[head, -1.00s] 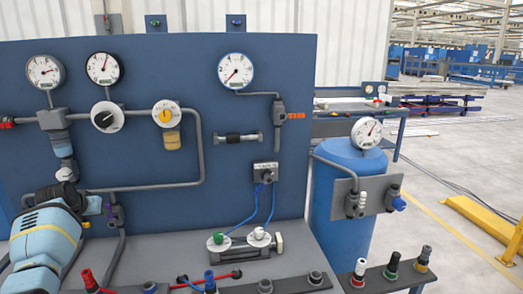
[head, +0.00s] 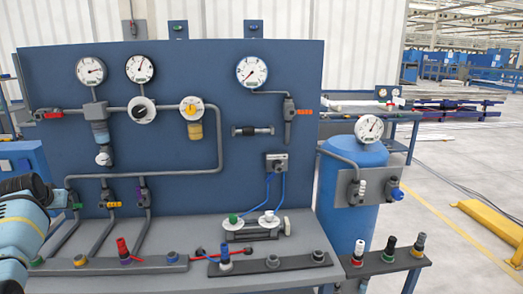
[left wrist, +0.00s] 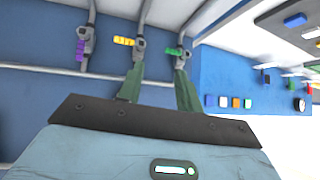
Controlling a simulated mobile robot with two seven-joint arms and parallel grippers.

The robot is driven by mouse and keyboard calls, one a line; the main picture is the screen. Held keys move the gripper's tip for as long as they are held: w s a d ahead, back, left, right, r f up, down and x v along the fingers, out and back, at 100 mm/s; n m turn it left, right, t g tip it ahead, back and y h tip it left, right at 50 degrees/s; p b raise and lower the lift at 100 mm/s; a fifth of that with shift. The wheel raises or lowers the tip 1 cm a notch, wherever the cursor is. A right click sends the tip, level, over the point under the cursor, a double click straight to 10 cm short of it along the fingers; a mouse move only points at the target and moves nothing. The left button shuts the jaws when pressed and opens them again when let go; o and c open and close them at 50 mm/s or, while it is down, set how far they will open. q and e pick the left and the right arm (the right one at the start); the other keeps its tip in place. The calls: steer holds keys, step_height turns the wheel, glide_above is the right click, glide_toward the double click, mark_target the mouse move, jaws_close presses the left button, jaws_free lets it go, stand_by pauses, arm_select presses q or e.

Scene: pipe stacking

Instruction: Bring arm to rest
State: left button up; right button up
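My left arm (head: 22,225), light blue with a dark joint, is at the lower left edge of the head view, beside the panel's lower pipes. Its fingers cannot be made out there. In the left wrist view my left gripper (left wrist: 158,80) shows two green fingers spread apart with nothing between them. Beyond them are a purple valve handle (left wrist: 80,50), a yellow one (left wrist: 124,41) and a green one (left wrist: 176,52). I cannot tell the exact distance, but no finger visibly grips a handle. My right arm and gripper are in neither view.
A blue panel (head: 255,75) with gauges and pipes stands behind a grey bench (head: 195,250). Sockets with coloured plugs line the bench's front. A blue tank (head: 340,190) is at right. Open floor (head: 440,250) lies farther right.

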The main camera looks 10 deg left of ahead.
arm_select(q)
steer(key=s+d+f+m+y, duration=0.15)
steer(key=s+f, duration=0.25)
steer(key=f, duration=0.4)
steer(key=s+d+f+m+y, duration=0.1)
steer(key=s+d+f+m, duration=0.15)
steer(key=f, duration=0.45)
steer(key=s+d+f+m+t+h, duration=0.1)
steer(key=s+d+f+m+h, duration=0.3)
steer(key=s+d+f, duration=0.8)
steer(key=s+d+f+m+h, duration=0.2)
steer(key=s+d+f+h, duration=0.15)
steer(key=s+d, duration=0.8)
steer(key=s+d+f+m+h, duration=0.2)
steer(key=s+d+f, duration=0.2)
steer(key=s+d, duration=0.7)
steer(key=s+d+n, duration=0.1)
steer(key=d+n, duration=0.4)
steer(key=d, duration=0.5)
steer(key=shift+f+n, duration=0.3)
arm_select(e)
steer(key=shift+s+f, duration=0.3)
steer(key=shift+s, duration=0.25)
arm_select(q)
steer(key=shift+s, duration=0.1)
